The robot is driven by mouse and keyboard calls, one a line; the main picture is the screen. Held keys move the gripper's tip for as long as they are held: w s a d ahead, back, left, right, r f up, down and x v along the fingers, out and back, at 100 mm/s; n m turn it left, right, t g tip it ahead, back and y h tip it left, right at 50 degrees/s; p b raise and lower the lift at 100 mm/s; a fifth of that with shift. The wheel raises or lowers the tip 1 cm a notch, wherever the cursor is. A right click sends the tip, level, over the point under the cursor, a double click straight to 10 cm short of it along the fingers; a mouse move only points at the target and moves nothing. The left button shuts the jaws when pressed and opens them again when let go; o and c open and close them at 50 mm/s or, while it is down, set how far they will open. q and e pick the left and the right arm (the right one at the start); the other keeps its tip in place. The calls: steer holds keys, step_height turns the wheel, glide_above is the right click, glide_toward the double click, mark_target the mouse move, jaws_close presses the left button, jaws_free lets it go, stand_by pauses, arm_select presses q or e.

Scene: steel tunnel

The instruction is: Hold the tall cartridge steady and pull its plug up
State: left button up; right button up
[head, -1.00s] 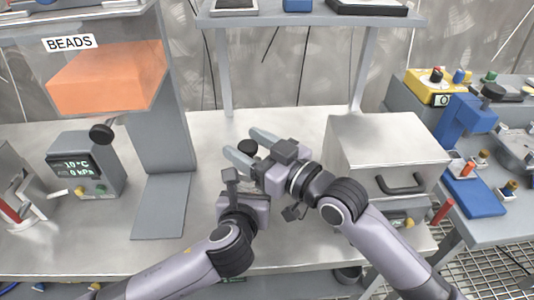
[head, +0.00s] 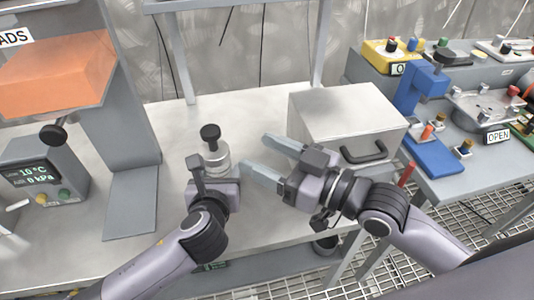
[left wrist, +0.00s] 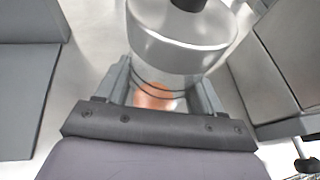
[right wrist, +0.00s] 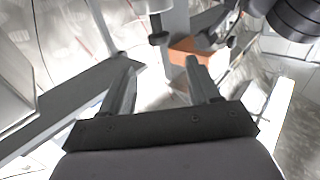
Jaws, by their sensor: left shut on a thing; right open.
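The tall cartridge (head: 216,160) stands upright on the steel bench in the head view, with a silver collar and a black knobbed plug (head: 210,132) on top. In the left wrist view its wide silver cap (left wrist: 180,45) sits above a clear body with orange content (left wrist: 152,96). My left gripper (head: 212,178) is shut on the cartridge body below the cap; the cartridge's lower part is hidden. My right gripper (head: 254,152) is open and empty, just right of the cartridge and apart from the plug. Its spread fingers also show in the right wrist view (right wrist: 165,85).
A grey box with a dark handle (head: 345,120) stands close behind and right of my right gripper. A blue fixture (head: 430,120) is on the right-hand bench.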

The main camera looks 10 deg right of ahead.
steer(key=shift+w, duration=0.15)
steer(key=c, duration=0.7)
steer(key=shift+w, duration=0.3)
jaws_close()
steer(key=n+g+h, duration=0.9)
steer(key=g, duration=0.4)
glide_toward(211, 131)
steer(key=x, duration=0.5)
steer(key=shift+s+a+f, duration=0.1)
steer(key=shift+a+f, duration=0.05)
steer(key=shift+a, duration=0.2)
steer(key=shift+f, duration=0.55)
